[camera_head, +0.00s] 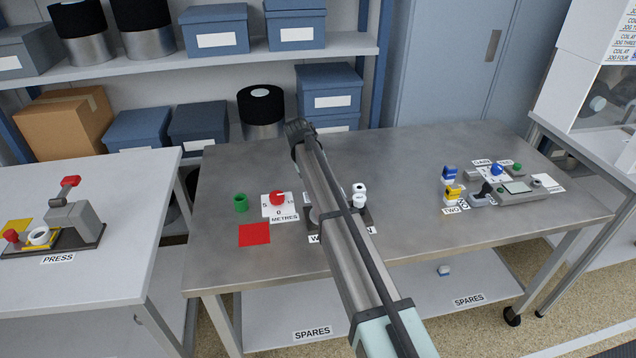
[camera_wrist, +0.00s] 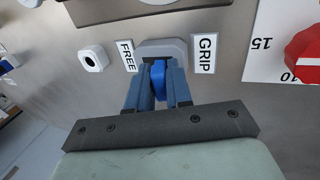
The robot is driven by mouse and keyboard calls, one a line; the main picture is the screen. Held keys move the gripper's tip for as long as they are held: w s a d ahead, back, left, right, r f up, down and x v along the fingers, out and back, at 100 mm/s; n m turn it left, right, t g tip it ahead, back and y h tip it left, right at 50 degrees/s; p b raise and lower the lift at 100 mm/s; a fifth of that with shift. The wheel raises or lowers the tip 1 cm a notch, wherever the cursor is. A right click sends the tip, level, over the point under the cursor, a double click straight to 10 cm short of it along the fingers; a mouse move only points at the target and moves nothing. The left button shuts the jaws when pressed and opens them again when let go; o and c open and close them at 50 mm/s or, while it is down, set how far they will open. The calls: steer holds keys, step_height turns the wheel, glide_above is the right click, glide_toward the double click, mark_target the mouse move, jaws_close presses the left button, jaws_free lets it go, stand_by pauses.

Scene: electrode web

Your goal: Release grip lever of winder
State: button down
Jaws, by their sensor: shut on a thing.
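In the wrist view, the blue grip lever (camera_wrist: 159,80) stands on a grey mount between the FREE label (camera_wrist: 127,55) and the GRIP label (camera_wrist: 204,54). My gripper (camera_wrist: 159,88) has its two blue-grey fingers on either side of the lever and is shut on it. The lever's lower part is hidden, and I cannot tell which label it leans towards. In the head view, my arm covers most of the winder. Its dark base (camera_head: 367,216) and white round parts (camera_head: 359,189) show to the right of my arm. My gripper is hidden there.
A red dial (camera_head: 278,198) on the METRES plate, a green cylinder (camera_head: 241,203) and a red square (camera_head: 255,235) lie left of my arm. The dial also shows in the wrist view (camera_wrist: 305,55). Several small devices (camera_head: 500,182) stand at the right; the bench between is clear.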

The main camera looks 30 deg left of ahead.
steer(key=g+y, duration=0.1)
steer(key=w+d+g+y, duration=0.1)
steer(key=g+y, duration=0.1)
steer(key=shift+w+d+r, duration=0.15)
steer(key=shift+w+d, duration=0.05)
steer(key=shift+w, duration=0.05)
steer(key=shift+w+d+f+g+y, duration=0.1)
steer(key=shift+w+d+g+y, duration=0.2)
steer(key=shift+g+y, duration=0.45)
steer(key=shift+w+d+f+g+y, duration=0.1)
steer(key=shift+w+d+g+y, duration=0.2)
steer(key=shift+g+y, duration=0.45)
steer(key=c, duration=1.4)
jaws_free()
steer(key=v, duration=1.3)
steer(key=shift+w+d+r, duration=0.2)
steer(key=shift+r, duration=0.1)
